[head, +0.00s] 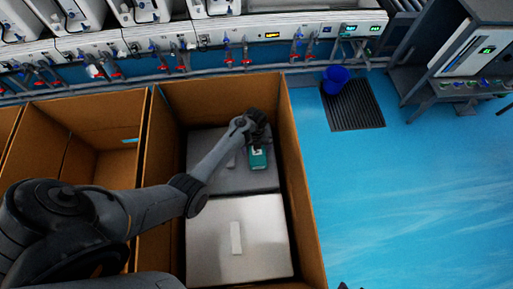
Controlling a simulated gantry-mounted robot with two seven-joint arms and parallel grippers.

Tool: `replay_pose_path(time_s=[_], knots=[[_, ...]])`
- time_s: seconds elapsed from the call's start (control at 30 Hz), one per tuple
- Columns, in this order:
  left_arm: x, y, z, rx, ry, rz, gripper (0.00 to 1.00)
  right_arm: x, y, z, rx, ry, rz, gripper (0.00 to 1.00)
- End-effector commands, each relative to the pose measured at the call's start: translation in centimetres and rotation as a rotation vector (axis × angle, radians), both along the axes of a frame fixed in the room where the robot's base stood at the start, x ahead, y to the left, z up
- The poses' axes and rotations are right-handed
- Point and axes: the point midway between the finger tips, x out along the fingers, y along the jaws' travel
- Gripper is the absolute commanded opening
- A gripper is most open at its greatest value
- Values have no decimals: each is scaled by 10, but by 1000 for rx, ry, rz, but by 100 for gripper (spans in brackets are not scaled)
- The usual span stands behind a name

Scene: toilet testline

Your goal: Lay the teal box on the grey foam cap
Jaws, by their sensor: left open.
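The teal box (258,158) lies on the darker grey foam cap (232,180) at the far end of the open brown carton, near the carton's right wall. My left gripper (257,141) is open at the far end of the teal box. The gripper hides the box's far end, and I cannot tell whether they touch. My left arm crosses the carton from the lower left and covers part of the grey cap. My right gripper is not in view.
A lighter foam cap (265,255) with a pale strip (236,238) lies in the near half of the carton (305,200). Another brown carton (100,125) stands on the left. A blue bucket (335,78) and a dark floor mat (354,106) are on the right, with open blue floor nearer.

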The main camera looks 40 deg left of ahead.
Motion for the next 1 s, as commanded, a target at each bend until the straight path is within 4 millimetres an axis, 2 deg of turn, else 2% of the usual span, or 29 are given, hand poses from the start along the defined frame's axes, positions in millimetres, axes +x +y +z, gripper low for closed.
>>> replay_pose_path(time_s=[0.13, 0.27, 0.7, 1.0], knots=[[0, 0, 4, -1, -1, 0, 100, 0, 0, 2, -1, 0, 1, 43], [2, 1, 17, -1, -1, 1, 100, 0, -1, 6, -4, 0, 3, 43], [10, 10, 93, 0, -2, 1, 100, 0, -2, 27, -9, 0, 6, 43], [12, 13, 119, -1, -1, 0, 100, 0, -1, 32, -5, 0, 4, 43]])
